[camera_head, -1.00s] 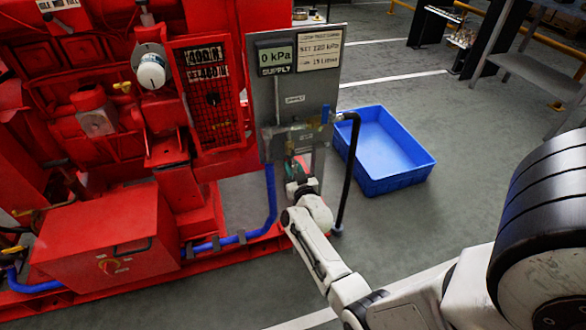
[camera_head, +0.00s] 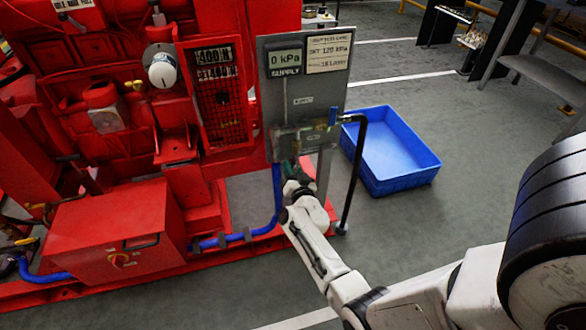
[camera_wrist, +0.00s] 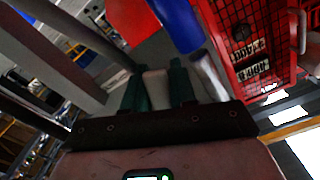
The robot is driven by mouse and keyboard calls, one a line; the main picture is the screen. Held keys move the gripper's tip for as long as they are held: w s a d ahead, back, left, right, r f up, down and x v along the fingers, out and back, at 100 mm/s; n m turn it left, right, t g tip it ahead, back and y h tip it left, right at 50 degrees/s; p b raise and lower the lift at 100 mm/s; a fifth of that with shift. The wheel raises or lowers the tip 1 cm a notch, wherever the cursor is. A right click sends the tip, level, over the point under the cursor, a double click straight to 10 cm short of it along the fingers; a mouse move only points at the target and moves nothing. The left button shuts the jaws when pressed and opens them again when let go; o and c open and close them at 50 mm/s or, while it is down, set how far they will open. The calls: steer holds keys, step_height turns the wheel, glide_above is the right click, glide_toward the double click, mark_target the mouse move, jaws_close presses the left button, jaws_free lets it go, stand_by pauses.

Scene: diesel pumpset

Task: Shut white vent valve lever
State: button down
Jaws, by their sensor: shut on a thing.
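My gripper (camera_wrist: 157,88) shows in the wrist view as two green fingers, shut on a pale, whitish piece, the white vent valve lever (camera_wrist: 155,84), between them. In the head view my gripper (camera_head: 298,172) is at the lower edge of the grey panel (camera_head: 300,95), below its pipework. The lever cannot be made out there, as my wrist and the dim pipework cover that spot. Whether the valve is open or shut cannot be told.
A supply gauge (camera_head: 286,60) on the panel reads 0 kPa. A black hose (camera_head: 354,180) hangs right of my gripper, before a blue tray (camera_head: 395,185). The red pumpset (camera_head: 120,215) and a blue pipe (camera_head: 277,190) stand left. Floor at right is mostly clear.

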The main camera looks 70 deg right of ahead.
steer(key=c, duration=1)
jaws_free()
steer(key=shift+w+r, duration=0.1)
